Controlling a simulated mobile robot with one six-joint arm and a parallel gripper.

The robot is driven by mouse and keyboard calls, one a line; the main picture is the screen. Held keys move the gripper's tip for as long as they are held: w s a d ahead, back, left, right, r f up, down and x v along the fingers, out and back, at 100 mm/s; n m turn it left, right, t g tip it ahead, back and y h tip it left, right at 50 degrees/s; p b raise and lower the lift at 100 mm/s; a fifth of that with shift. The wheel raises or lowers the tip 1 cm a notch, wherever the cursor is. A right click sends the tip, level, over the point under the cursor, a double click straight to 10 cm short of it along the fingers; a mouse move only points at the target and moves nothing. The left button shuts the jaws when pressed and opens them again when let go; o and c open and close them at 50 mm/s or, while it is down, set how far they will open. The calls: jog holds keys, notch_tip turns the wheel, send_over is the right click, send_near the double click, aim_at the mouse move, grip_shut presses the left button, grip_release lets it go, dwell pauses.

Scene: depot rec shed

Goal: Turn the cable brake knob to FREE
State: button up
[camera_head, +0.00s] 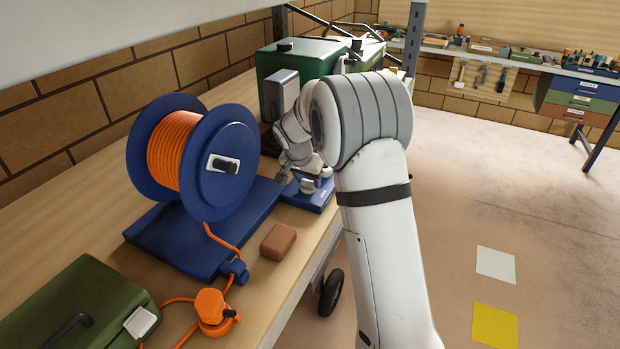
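A blue cable reel (238,135) wound with orange cable (172,150) stands on a blue base (170,243) on the bench. A dark knob (226,166) sits on a pale plate on the reel's right face; any marking is too small to read. My gripper (285,178) is right of the reel, apart from this knob. It is down by a low blue unit (318,203) with grey parts on top. Its fingers are small and partly hidden by my arm, so I cannot tell whether they are open or touch anything.
A green machine (300,62) stands behind my gripper. A brown block (278,242), an orange plug (212,306) and a green case (75,305) lie along the front of the wooden bench (75,225). Open floor is to the right; a workbench (520,62) stands far back.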

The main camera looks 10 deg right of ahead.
jog(key=c, duration=0.5)
jog(key=shift+d, duration=0.3)
jog(key=shift+a, duration=0.2)
jog(key=shift+f+n, duration=0.1)
jog(key=shift+n, duration=0.3)
jog(key=n, duration=0.2)
jog(key=n+y+b, duration=0.1)
jog(key=n, duration=0.1)
jog(key=shift+s+d+t+y, duration=0.1)
jog(key=shift+t+y, duration=0.2)
jog(key=shift+t, duration=0.1)
jog(key=n, duration=0.1)
jog(key=n+y+b, duration=0.1)
jog(key=n, duration=0.1)
jog(key=shift+f, duration=0.25)
jog(key=n+y+b, duration=0.1)
jog(key=n+b, duration=0.1)
jog(key=n+y+b, duration=0.1)
jog(key=n+b, duration=0.1)
jog(key=n, duration=0.1)
jog(key=shift+d+f+g+b, duration=0.15)
jog(key=shift+g+b, duration=0.15)
jog(key=shift+b, duration=0.05)
jog(key=n+b, duration=0.1)
jog(key=n, duration=0.1)
jog(key=n+g+y+b, duration=0.1)
jog(key=n, duration=0.2)
jog(key=shift+d+r+y+b, duration=0.1)
jog(key=shift+r+y+b, duration=0.1)
jog(key=shift+y+b, duration=0.15)
